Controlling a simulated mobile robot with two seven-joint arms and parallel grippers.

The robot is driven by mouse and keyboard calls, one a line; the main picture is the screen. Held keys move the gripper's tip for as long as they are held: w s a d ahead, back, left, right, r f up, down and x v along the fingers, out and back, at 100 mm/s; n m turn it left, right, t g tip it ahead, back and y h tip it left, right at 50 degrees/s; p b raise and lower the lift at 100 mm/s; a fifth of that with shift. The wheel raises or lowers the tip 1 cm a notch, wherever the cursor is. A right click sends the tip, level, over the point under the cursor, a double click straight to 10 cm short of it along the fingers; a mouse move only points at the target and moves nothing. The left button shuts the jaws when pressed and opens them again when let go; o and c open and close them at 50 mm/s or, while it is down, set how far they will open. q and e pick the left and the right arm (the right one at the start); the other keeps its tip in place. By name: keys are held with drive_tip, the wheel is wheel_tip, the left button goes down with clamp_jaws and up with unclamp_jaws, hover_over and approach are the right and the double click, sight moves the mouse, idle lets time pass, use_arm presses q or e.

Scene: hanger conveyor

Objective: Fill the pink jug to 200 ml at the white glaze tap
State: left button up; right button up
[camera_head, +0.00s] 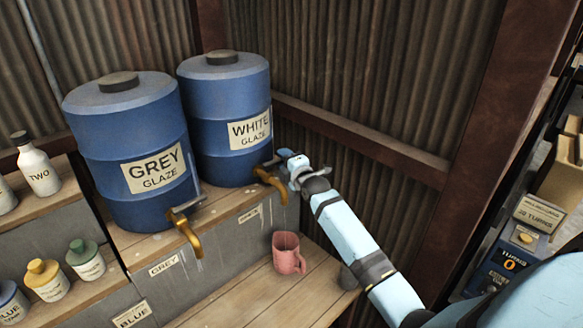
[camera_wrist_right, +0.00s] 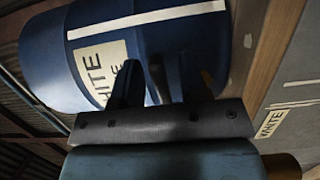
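The pink jug (camera_head: 288,262) stands upright on the lower wooden shelf, below the spout of the white glaze tap (camera_head: 268,177). Its fill level cannot be read. The tap is brass and sits at the base of the blue WHITE GLAZE barrel (camera_head: 225,100), which also shows in the right wrist view (camera_wrist_right: 45,55). My right gripper (camera_head: 287,160) is at the tap's handle, above the jug. In the right wrist view its two fingers (camera_wrist_right: 160,88) stand apart, with a dark narrow part between them. Contact with the handle cannot be told. My left gripper is out of view.
A blue GREY GLAZE barrel (camera_head: 130,150) with its own brass tap (camera_head: 187,232) stands to the left. Several small bottles (camera_head: 45,280) stand on steps at far left. The shelf left of the jug is clear.

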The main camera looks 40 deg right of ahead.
drive_tip(key=s+a+b, duration=0.1)
drive_tip(key=s+b, duration=0.1)
drive_tip(key=s, duration=1.1)
drive_tip(key=shift+s+a, duration=0.2)
drive_tip(key=shift+a, duration=0.05)
